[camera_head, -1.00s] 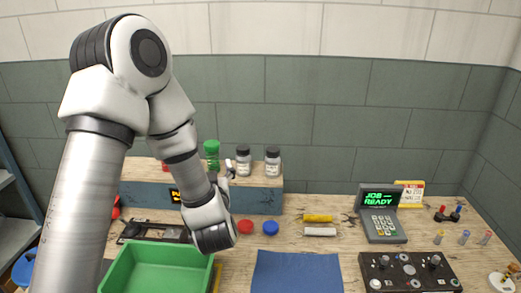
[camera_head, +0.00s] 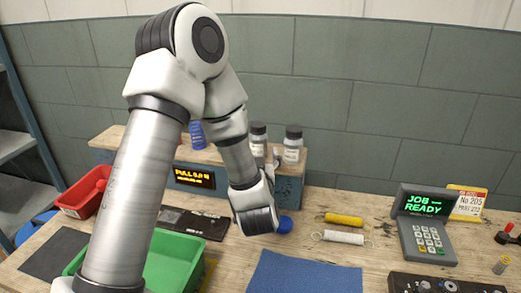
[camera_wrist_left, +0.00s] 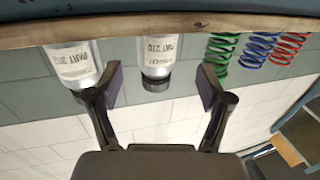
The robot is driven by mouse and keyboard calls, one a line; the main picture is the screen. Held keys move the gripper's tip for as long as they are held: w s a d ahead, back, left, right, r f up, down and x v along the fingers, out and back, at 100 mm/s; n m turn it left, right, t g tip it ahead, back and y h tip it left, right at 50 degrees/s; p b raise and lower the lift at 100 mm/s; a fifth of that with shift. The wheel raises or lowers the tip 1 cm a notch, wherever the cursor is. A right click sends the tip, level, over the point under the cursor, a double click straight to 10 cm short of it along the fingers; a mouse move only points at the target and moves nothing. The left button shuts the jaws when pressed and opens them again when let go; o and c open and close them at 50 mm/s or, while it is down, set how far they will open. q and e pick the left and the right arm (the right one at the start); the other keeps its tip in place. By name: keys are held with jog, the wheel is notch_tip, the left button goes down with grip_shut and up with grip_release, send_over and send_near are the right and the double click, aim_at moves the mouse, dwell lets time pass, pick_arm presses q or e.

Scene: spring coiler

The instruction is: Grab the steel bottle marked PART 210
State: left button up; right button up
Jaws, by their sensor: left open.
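The steel bottle marked PART 210 (camera_wrist_left: 160,58) has a black cap and shows upside down between my left gripper's fingers in the left wrist view. In the head view it is the left bottle (camera_head: 258,132) on the blue-fronted shelf, its lower part partly covered by my arm. A similar bottle (camera_wrist_left: 75,65), with a different part label, stands beside it, outside the fingers; it is the right bottle (camera_head: 293,146) in the head view. My left gripper (camera_wrist_left: 161,88) is open around the line of the PART 210 bottle, holding nothing. How deep the bottle sits between the fingers is unclear.
Green (camera_wrist_left: 220,58), blue (camera_wrist_left: 258,50) and red (camera_wrist_left: 287,48) springs stand beside the bottle on the shelf (camera_head: 290,186). Below are a green tray (camera_head: 170,266), a blue mat (camera_head: 305,275), loose springs and a keypad terminal (camera_head: 424,236). The back wall is close behind.

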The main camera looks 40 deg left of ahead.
aim_at(258, 142)
pick_arm(q)
jog(key=p+x, duration=0.1)
jog(key=x, duration=0.5)
jog(key=shift+w+d+p, duration=0.1)
jog(key=shift+w+p, duration=0.2)
jog(key=shift+p, duration=0.1)
jog(key=shift+w, duration=0.15)
jog(key=shift+c, duration=0.8)
jog(key=c, duration=1.3)
